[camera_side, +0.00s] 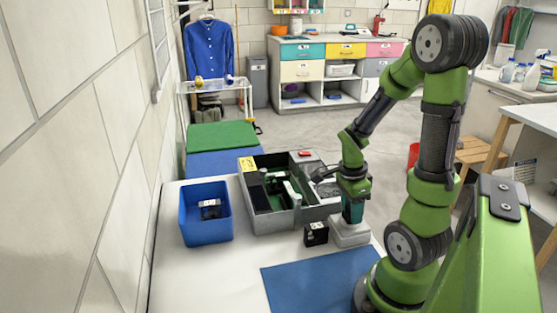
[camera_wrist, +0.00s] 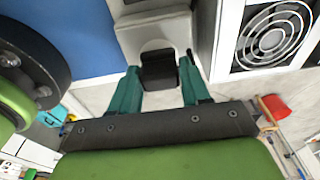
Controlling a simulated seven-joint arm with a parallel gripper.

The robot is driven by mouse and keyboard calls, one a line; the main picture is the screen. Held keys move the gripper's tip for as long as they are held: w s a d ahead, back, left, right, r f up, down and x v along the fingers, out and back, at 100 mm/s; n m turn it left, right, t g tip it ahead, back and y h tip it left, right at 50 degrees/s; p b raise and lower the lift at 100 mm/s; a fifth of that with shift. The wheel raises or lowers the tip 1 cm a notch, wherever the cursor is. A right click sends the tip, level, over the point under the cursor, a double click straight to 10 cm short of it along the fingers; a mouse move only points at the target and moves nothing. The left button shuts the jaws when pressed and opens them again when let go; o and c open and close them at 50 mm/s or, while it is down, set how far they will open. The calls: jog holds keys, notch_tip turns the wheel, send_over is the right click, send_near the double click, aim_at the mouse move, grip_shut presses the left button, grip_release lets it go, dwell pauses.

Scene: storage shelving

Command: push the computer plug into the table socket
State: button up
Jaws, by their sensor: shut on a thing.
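The table socket is a light grey block (camera_side: 350,235) on the white table, right of the grey crate; it also shows at the top of the wrist view (camera_wrist: 140,37). My gripper (camera_side: 352,219) points down just above this block. In the wrist view its two teal fingers (camera_wrist: 159,75) are shut on the black computer plug (camera_wrist: 158,70). The plug is in front of the grey block's face. The contact between plug and socket is hidden, so I cannot tell how deep it sits. In the side view the fingers and block hide the plug.
A small black box (camera_side: 316,234) stands close to the block's left. A grey crate (camera_side: 268,228) with dark and green contents is behind it. A blue bin (camera_side: 190,228) holding a dark item is at left. A flat blue mat (camera_side: 315,285) lies in front.

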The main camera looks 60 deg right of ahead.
jog(key=shift+f, duration=0.4)
jog(key=o, duration=1)
jog(key=shift+o, duration=0.2)
notch_tip(320, 180, up, 17)
jog(key=w+a, duration=0.1)
jog(key=shift+w+a+f, duration=0.15)
jog(key=shift+w+a, duration=0.05)
